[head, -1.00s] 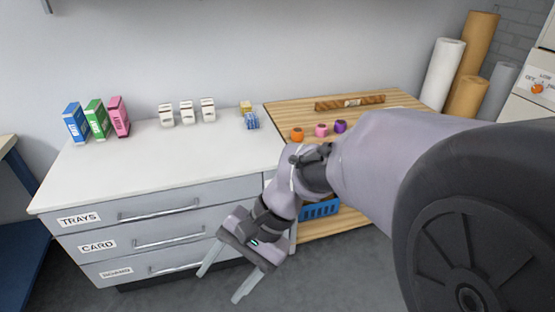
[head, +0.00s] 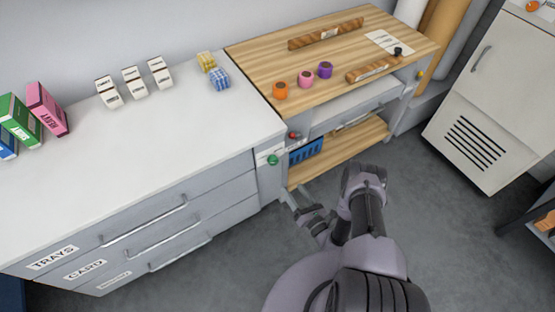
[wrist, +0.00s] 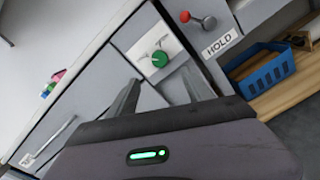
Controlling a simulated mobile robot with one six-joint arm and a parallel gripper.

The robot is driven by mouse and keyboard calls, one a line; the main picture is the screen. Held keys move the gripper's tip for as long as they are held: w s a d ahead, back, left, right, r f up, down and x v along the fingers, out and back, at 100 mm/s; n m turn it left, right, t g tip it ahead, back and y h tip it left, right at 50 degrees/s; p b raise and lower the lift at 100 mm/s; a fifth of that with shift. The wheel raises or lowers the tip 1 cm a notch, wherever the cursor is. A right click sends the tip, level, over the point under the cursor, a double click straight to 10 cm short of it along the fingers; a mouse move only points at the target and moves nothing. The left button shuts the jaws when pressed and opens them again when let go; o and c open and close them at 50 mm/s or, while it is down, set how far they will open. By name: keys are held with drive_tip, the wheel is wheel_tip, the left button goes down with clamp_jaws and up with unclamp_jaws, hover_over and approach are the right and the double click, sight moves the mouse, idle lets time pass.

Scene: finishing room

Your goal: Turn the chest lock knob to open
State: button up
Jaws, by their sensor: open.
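The chest lock knob is a green round knob (head: 272,160) on a pale plate at the right end of the grey drawer chest (head: 165,215). In the wrist view the green knob (wrist: 159,59) sits just beyond my fingertips, with small marks on the plate above it that are too small to read. My gripper (head: 296,194) is in front of the chest's right end, below the knob in the head view. In the wrist view my gripper (wrist: 160,88) has its two fingers spread, empty and apart from the knob. All the drawers look closed.
A red-tipped lever (wrist: 197,20) with a HOLD label (wrist: 219,44) is right of the knob. A blue basket (wrist: 266,76) stands on the bench's lower shelf. The wooden bench top (head: 262,58) holds small coloured pots. The floor in front is clear.

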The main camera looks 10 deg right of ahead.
sight(275, 163)
drive_tip(key=b+x, duration=0.2)
drive_tip(key=x, duration=0.4)
drive_tip(key=b+x, duration=0.2)
drive_tip(key=x, duration=0.5)
drive_tip(key=shift+a+f, duration=0.15)
drive_tip(key=shift+f, duration=0.05)
drive_tip(key=shift+w+a+r+b, duration=0.15)
drive_tip(key=shift+w+b, duration=0.15)
drive_tip(key=shift+w, duration=0.3)
drive_tip(key=shift+c, duration=0.5)
clamp_jaws()
